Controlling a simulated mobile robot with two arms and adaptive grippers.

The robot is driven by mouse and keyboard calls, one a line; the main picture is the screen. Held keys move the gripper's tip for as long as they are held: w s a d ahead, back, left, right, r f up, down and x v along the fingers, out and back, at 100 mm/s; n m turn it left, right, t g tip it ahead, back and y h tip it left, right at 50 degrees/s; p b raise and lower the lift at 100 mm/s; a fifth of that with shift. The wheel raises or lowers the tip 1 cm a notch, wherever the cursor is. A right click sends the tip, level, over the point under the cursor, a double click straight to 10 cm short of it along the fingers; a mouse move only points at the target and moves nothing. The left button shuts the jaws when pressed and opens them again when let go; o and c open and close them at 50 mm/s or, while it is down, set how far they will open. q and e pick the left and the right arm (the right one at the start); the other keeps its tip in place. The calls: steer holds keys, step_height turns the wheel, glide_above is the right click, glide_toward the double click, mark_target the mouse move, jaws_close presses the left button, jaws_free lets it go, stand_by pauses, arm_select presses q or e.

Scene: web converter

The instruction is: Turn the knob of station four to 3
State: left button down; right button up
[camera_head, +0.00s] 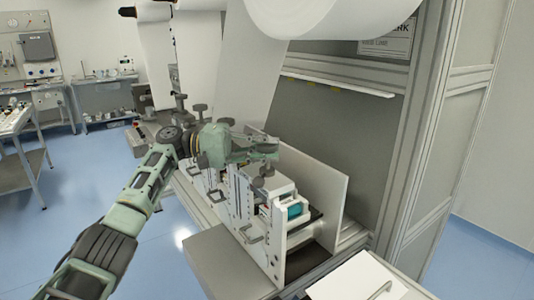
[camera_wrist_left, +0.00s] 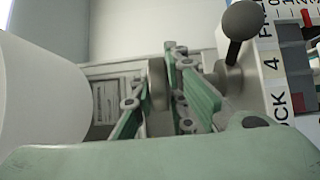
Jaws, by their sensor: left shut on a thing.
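My left gripper (camera_head: 262,152) reaches over the row of white station plates on the machine. In the left wrist view its green fingers (camera_wrist_left: 159,90) are shut on a grey round knob (camera_wrist_left: 157,82), which shows edge-on between them. Beside it, to the right, is a white plate (camera_wrist_left: 270,88) marked with a 4 and partly visible lettering. The knob's scale and setting cannot be read. In the head view the gripper hides part of the station and dark knobs (camera_head: 265,172) show just below it. My right gripper is not in view.
A black ball-ended lever (camera_wrist_left: 238,22) stands close to the right of the fingers. A large white roll (camera_head: 310,12) hangs above, with white web running down behind the gripper. A grey cabinet frame (camera_head: 420,140) stands to the right. Blue floor is open at left.

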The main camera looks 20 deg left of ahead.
arm_select(q)
steer(key=shift+m+g, duration=0.3)
steer(key=shift+g, duration=0.1)
stand_by(0.3)
steer(key=c, duration=1.7)
jaws_free()
steer(key=shift+c, duration=0.2)
steer(key=s+a, duration=0.1)
steer(key=a, duration=0.6)
steer(key=shift+s+a, duration=0.15)
